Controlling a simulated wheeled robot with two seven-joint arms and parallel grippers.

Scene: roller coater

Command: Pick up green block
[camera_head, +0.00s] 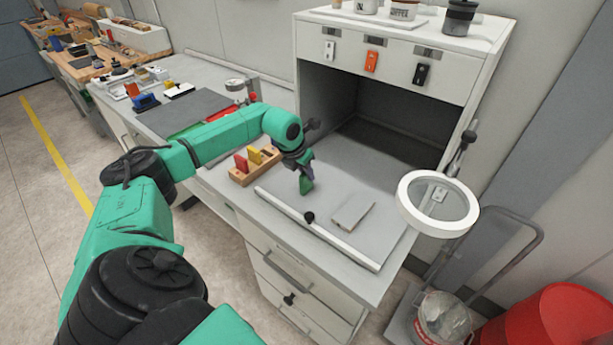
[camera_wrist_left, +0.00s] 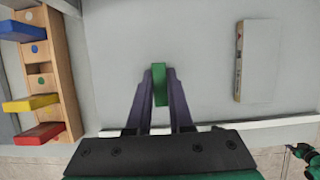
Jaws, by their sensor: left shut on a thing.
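The green block (camera_head: 306,186) is a small bright piece over the grey worktop (camera_head: 340,165). In the left wrist view the green block (camera_wrist_left: 160,88) sits between the two purple fingers. My left gripper (camera_head: 305,176) points down and is shut on the block; its fingers also show in the left wrist view (camera_wrist_left: 158,100). The fingers cover part of the block's sides. I cannot tell for sure whether the block touches the worktop.
A wooden rack (camera_head: 241,177) with red and yellow blocks stands left of my gripper. A flat grey piece (camera_head: 352,215) lies to the right. A white bar (camera_head: 330,238) runs along the front. A ring magnifier (camera_head: 409,212) stands at the right. An open cabinet (camera_head: 455,95) is behind.

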